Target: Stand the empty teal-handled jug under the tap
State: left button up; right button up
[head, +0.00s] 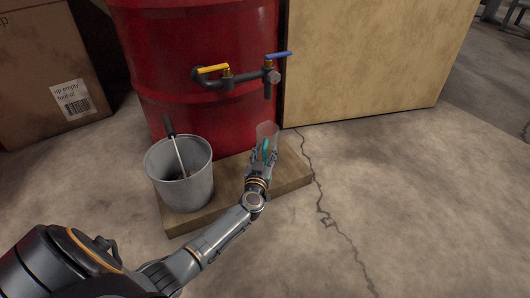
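The clear jug (266,131) with a teal handle (265,149) stands upright on or just above the wooden board, below the tap's spout. My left gripper (262,155) is at the teal handle, with its fingers around it and seemingly shut on it. The tap (268,78) comes out of the red drum (200,40) and has a yellow lever (212,69) and a blue lever (279,55). The spout's end is a little above the jug's rim. Whether the jug's base touches the board is hidden by the gripper. My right gripper is out of view.
A grey metal bucket (180,185) with a dark-handled tool in it stands on the left of the wooden board (295,180). A cardboard box (45,60) is at the left and a large tan box (370,60) at the right. The cracked floor at right is clear.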

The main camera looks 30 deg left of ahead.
pick_arm(q)
notch_tip(320, 180, up, 10)
dwell(0.7)
